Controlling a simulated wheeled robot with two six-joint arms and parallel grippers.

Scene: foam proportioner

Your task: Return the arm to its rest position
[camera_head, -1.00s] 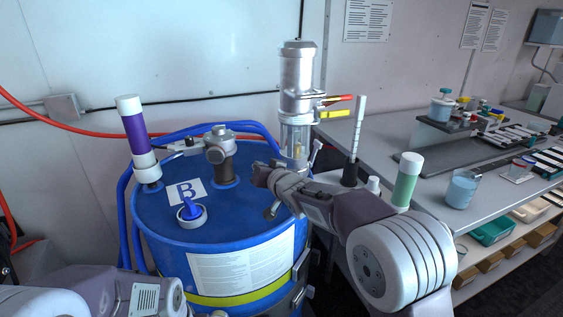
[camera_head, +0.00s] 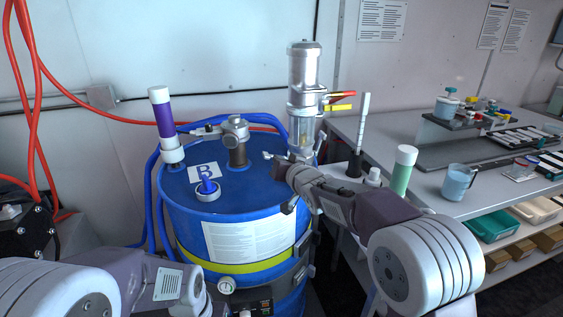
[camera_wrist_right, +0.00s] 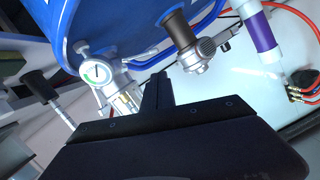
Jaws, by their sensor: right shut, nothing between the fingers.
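My right arm comes in from the right in the head view, its wrist over the right part of the blue drum's lid (camera_head: 232,202). My right gripper (camera_head: 270,157) is shut and empty, in front of the clear lower part of the metal pump (camera_head: 303,85). In the right wrist view the dark gripper (camera_wrist_right: 158,85) points toward the drum fittings, with nothing between its fingers. Its exact gap to the pump cannot be told. My left arm (camera_head: 165,285) lies low at the lower left of the head view. Its gripper does not show.
The lid carries a blue-capped plug (camera_head: 207,189), a metal fitting (camera_head: 237,140) and a purple-and-white cylinder (camera_head: 166,125). A grey bench (camera_head: 425,190) at right holds a green cylinder (camera_head: 402,172) and a beaker (camera_head: 457,182). Red hoses (camera_head: 35,90) hang at left.

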